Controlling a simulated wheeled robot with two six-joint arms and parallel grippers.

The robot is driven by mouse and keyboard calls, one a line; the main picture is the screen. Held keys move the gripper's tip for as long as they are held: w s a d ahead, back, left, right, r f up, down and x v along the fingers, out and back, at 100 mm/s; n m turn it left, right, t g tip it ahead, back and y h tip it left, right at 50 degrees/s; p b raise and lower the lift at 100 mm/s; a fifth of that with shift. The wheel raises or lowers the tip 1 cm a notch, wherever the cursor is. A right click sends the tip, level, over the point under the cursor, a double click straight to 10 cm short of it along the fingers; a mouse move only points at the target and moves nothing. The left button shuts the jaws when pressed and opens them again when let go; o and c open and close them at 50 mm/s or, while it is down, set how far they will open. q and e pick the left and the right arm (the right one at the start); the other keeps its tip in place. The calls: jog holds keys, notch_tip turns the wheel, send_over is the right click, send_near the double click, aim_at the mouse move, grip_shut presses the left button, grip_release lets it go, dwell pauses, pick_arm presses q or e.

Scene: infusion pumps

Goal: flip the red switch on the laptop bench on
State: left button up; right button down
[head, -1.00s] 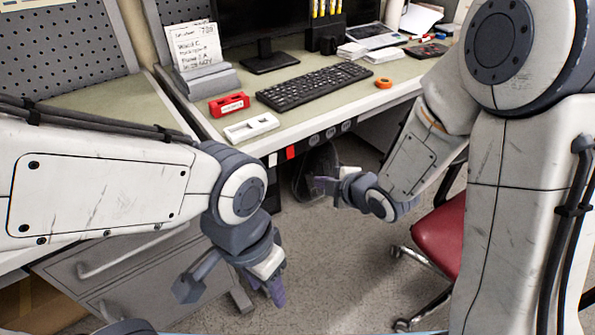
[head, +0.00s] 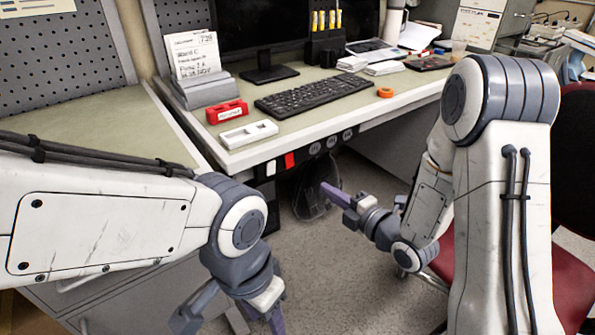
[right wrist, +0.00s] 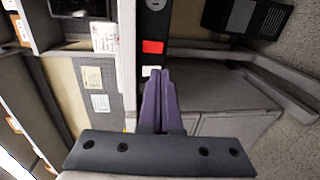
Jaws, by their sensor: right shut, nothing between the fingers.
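The red switch (head: 289,160) is on the dark strip under the front edge of the laptop bench (head: 330,118). It also shows in the right wrist view (right wrist: 153,47), just beyond my fingertips. I cannot tell which way it is set. My right gripper (head: 325,187) is shut and empty. Its purple fingers point towards the strip, to the right of the switch and apart from it in the head view. The right gripper shows in the wrist view too (right wrist: 161,75). My left gripper (head: 276,318) hangs at the bottom, partly cut off, and its opening is unclear.
A white switch (head: 270,167) sits beside the red one, with several round sockets (head: 331,142) to the right. A keyboard (head: 315,91), a red block (head: 227,112) and a white tray (head: 248,134) lie on the bench. A red chair (head: 570,285) stands at the right.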

aim_at(290, 166)
pick_arm(q)
jog(key=shift+r, duration=0.15)
pick_arm(e)
jog(key=x, duration=1.3)
